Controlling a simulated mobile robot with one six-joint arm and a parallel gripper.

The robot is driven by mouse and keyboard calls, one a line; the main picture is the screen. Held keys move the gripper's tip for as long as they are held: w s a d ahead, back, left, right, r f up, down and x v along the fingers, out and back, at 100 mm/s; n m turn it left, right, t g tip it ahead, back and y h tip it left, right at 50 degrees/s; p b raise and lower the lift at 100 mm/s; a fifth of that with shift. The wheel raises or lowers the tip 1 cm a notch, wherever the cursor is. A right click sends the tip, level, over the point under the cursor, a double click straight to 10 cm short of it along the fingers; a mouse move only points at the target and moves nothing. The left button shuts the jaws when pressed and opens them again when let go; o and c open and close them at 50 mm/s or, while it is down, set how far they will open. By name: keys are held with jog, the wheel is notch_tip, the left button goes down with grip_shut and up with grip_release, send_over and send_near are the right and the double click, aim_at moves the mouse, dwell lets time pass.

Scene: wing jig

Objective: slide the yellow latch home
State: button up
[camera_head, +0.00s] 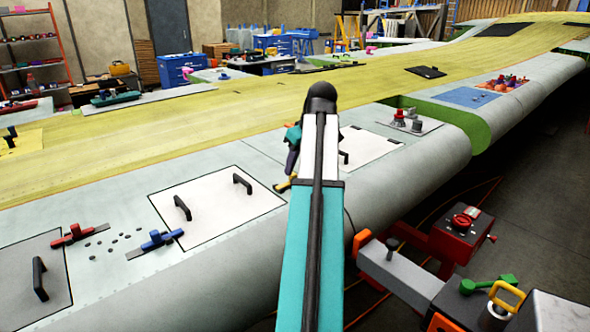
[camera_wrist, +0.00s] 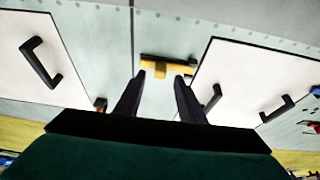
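The yellow latch (camera_wrist: 166,66) lies on the pale wing skin between two white panels. In the wrist view a dark strip runs along its far side, and a short yellow tab points toward my gripper. In the head view only a bit of the latch (camera_head: 284,185) shows beside my arm. My gripper (camera_wrist: 160,76) is open, its two dark fingers apart with nothing held. The fingertips appear on either side of the tab; I cannot tell whether they touch it. In the head view my arm mostly hides the gripper (camera_head: 291,157).
White panels with black handles flank the latch; one is the left panel (camera_head: 218,205) in the head view. A blue latch (camera_head: 157,240) and a red latch (camera_head: 74,235) sit farther left. A red machine (camera_head: 462,225) stands at the right, off the wing.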

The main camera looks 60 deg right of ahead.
aim_at(290, 180)
jog(key=shift+x, duration=1.5)
grip_shut()
